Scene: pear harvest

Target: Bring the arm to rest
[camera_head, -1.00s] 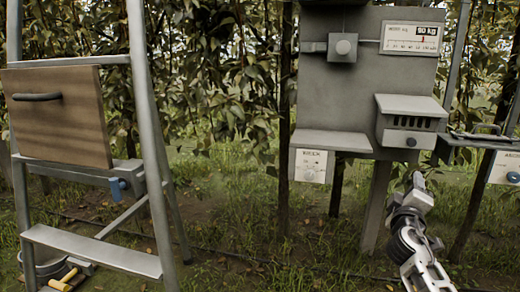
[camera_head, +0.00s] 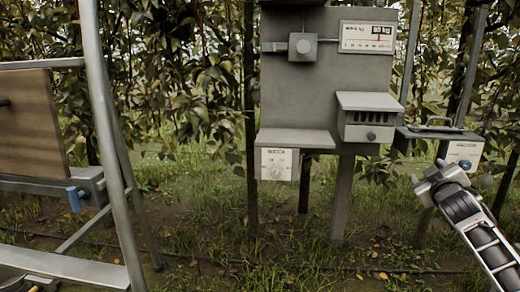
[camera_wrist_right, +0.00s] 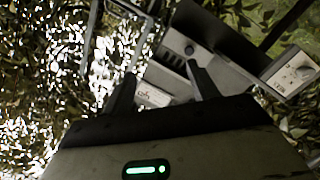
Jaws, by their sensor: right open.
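My right gripper (camera_head: 420,180) is raised at the right of the head view, just below and in front of the grey box with the anchor label. My arm runs down from it to the lower right corner. In the right wrist view the two dark fingers (camera_wrist_right: 163,85) stand apart with nothing between them. Behind them is part of the grey panel unit. My left gripper is not in view.
A grey panel (camera_head: 300,90) with a shelf, dials and a slotted box (camera_head: 370,118) stands on a post. The anchor-labelled box (camera_head: 462,150) is at its right. A metal ladder frame (camera_head: 108,150) with a wooden board (camera_head: 32,125) stands left. Grass lies open between.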

